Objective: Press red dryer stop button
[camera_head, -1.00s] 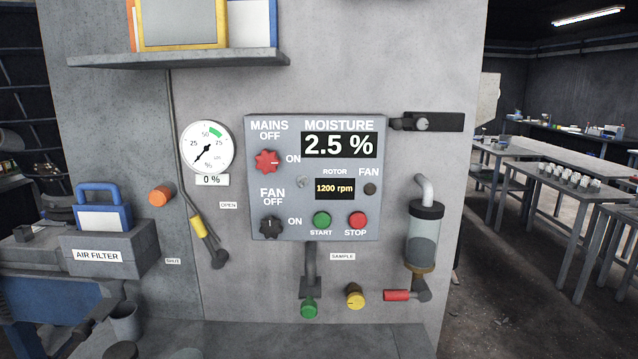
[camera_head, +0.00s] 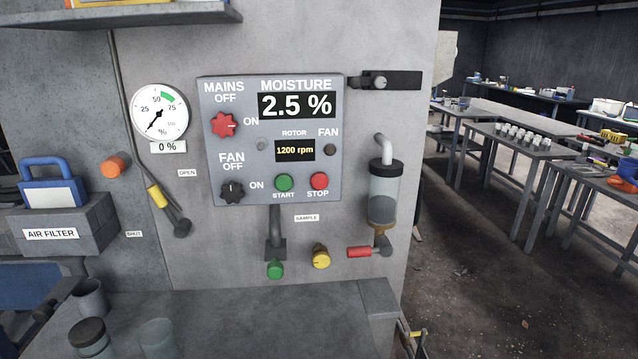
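The red stop button (camera_head: 319,181) is round and sits at the lower right of the grey control panel (camera_head: 240,150), above the word STOP. The green start button (camera_head: 284,182) is just left of it. The panel's displays read 2.5 % moisture and 1200 rpm rotor. The red mains knob (camera_head: 224,125) and the black fan knob (camera_head: 232,191) are on the panel's left side. Neither of my grippers shows clearly in the head view. Nothing touches or covers the stop button.
A gauge (camera_head: 159,113) reading 0 % is left of the panel. Below are a green knob (camera_head: 275,269), a yellow knob (camera_head: 320,256) and a red-handled valve (camera_head: 359,252) under a glass cylinder (camera_head: 384,195). A grey ledge (camera_head: 260,320) juts out in front. Open floor lies to the right.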

